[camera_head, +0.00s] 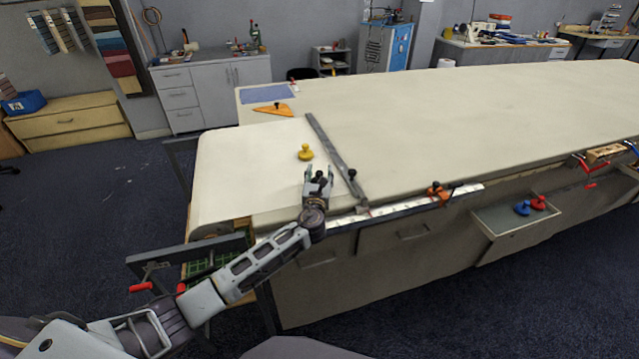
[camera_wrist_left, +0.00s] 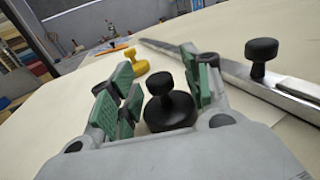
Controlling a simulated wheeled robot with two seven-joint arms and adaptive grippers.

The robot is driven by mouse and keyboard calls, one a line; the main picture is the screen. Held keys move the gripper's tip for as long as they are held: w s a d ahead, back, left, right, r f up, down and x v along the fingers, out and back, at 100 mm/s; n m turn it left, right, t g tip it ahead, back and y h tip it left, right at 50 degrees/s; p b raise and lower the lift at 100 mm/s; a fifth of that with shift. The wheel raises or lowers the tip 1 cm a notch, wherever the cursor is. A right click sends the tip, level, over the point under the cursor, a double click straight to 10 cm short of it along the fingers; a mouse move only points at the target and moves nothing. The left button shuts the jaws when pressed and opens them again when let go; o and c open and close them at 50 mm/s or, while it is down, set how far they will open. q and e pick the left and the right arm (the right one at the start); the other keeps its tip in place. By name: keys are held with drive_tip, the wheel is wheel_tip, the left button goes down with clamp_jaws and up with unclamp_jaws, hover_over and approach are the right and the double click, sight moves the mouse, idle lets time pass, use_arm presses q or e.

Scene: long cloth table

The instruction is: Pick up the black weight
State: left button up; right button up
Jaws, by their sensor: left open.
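The black weight (camera_wrist_left: 168,110) stands upright on the cloth table, with a round knob on a wider base. In the left wrist view it lies between the open green-padded fingers of my left gripper (camera_wrist_left: 160,85), and I see no clear contact. In the head view the weight (camera_head: 319,175) is a small dark shape between the fingertips of my left gripper (camera_head: 318,172), partly hidden by them. My right gripper does not show.
A yellow weight (camera_head: 305,152) stands just beyond the gripper. A metal straightedge with black knobs (camera_head: 335,155) lies close to its right. Blue (camera_head: 522,208) and red (camera_head: 539,202) weights sit in a side tray. The far tabletop (camera_head: 480,110) is clear.

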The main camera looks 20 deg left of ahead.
use_arm(q)
drive_tip(key=shift+w, duration=0.15)
drive_tip(key=shift+c, duration=0.2)
clamp_jaws()
idle(0.3)
drive_tip(key=shift+r, duration=0.1)
